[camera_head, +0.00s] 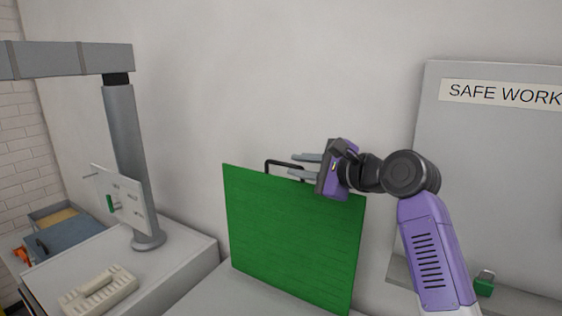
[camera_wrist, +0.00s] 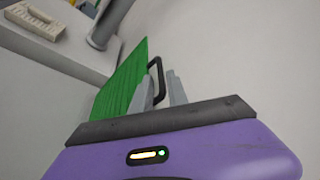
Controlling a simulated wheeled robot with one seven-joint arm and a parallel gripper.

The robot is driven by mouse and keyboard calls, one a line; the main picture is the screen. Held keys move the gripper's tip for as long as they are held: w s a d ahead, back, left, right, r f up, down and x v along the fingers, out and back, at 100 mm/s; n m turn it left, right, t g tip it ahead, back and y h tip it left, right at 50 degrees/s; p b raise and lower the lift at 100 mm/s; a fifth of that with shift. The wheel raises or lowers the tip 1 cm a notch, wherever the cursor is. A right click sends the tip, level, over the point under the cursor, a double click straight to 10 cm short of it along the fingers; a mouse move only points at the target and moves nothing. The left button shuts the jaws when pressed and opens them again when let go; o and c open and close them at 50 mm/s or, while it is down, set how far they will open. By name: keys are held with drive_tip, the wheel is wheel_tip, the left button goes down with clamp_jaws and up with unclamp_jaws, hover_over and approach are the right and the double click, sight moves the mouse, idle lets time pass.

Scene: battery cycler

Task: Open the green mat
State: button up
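The green mat (camera_head: 290,240) stands upright as a flat panel against the pale wall, with a black handle (camera_head: 270,165) on its top edge. The mat also shows in the wrist view (camera_wrist: 122,82), with its handle (camera_wrist: 161,76) beside my fingers. My gripper (camera_head: 298,166) is at the top edge of the mat, near the right part of the handle. Its two grey fingers are apart, and they also show spread in the wrist view (camera_wrist: 162,88). The handle seems to reach the space by the fingers; I cannot tell if they touch it.
A grey board (camera_head: 500,160) reading "SAFE WORK" hangs at the right, with a green padlock (camera_head: 485,285) below.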

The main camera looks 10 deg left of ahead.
sight(285, 165)
drive_tip(key=shift+p+x, duration=0.85)
drive_tip(key=shift+x, duration=2.7)
clamp_jaws()
drive_tip(key=shift+f, duration=0.1)
